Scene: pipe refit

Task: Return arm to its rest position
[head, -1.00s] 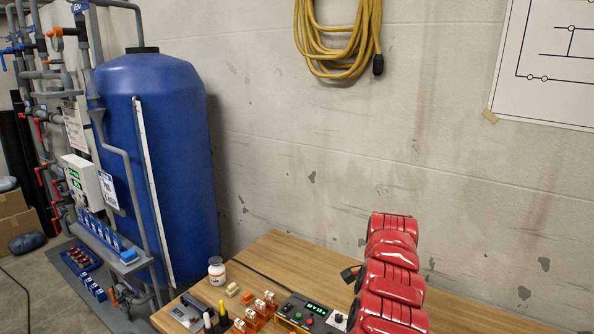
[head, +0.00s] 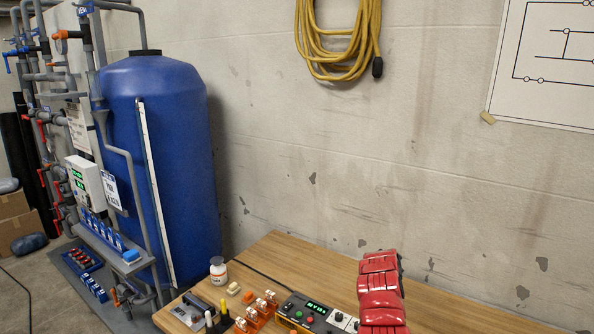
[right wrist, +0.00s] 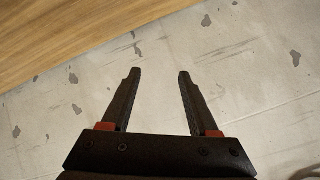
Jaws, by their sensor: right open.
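My right arm is red and stands at the lower right of the head view, in front of the wooden table (head: 450,309). Its gripper is not clear in the head view. In the right wrist view my right gripper (right wrist: 160,75) is open, with nothing between its two dark fingers. Behind the fingers lies the grey, chipped wall (right wrist: 240,60), and the table's wooden surface (right wrist: 70,35) is at the upper left. My left gripper is in neither view.
A control box (head: 303,313) with a green display, orange clips (head: 262,308) and a white bottle (head: 218,270) stand on the table. A blue tank (head: 165,160) and grey pipes are at the left. A yellow hose (head: 335,45) hangs on the wall. The table's right part is clear.

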